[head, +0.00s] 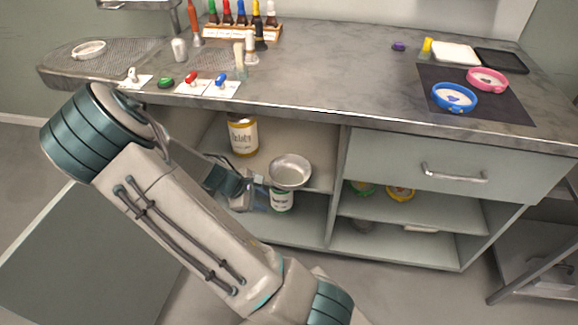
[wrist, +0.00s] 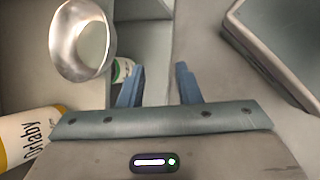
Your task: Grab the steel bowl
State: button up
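The steel bowl (head: 290,172) is a shallow, round, shiny bowl in the open left part of the cabinet, by the front edge of the upper shelf. In the wrist view the bowl (wrist: 82,40) is at the upper left, outside the fingers. My gripper (head: 258,190) is in front of the cabinet, just left of the bowl in the head view. In the wrist view its two blue fingers (wrist: 159,86) are apart with nothing between them.
A white jar with a yellow band (head: 243,137) stands left of the bowl. A green-labelled can (head: 281,201) stands below it. A divider (head: 338,188) is close on the bowl's right. The grey counter (head: 330,75) overhangs the shelves. An open door panel (head: 90,260) is at left.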

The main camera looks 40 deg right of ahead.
jog(key=w+d+r+n+h+p, duration=0.3)
jog(key=d, duration=0.1)
jog(key=b, duration=0.2)
send_near(300, 187)
jog(key=x, duration=0.2)
jog(key=shift+t, duration=0.4)
jog(key=shift+b+x, duration=0.85)
jog(key=shift+x, duration=1.95)
jog(key=shift+r, duration=0.1)
grip_shut()
